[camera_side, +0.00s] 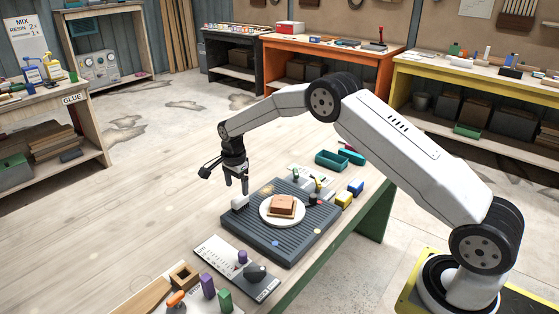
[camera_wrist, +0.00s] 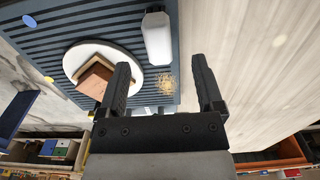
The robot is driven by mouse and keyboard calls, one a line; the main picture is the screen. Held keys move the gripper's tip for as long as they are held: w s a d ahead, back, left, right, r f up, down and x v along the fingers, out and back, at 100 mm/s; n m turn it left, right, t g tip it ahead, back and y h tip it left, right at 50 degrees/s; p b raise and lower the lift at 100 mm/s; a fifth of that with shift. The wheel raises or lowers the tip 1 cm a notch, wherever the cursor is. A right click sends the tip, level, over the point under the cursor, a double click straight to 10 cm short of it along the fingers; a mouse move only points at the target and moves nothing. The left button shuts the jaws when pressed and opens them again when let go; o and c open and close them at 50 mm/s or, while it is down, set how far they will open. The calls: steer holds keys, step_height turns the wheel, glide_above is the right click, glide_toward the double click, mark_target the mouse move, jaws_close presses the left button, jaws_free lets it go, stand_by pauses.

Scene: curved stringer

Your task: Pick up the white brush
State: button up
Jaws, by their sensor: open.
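The white brush (camera_side: 240,203) lies at the left edge of the grey ribbed mat, beside a round white plate (camera_side: 266,220). My gripper (camera_side: 236,188) is open, pointing down just above the brush. In the wrist view the gripper's fingertips (camera_wrist: 160,68) are apart, with the brush beyond them and between their lines. Whether a finger touches the brush I cannot tell.
A brown block (camera_side: 282,206) sits on the plate, close to the brush. The ribbed mat (camera_side: 262,251) carries small scraps. Teal trays (camera_side: 331,160), coloured blocks (camera_side: 344,198) and a printed sheet (camera_side: 222,258) lie around it.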

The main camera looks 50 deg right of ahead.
mark_target(238, 199)
steer(key=shift+s+f, duration=0.1)
steer(key=shift+f, duration=3.45)
jaws_close()
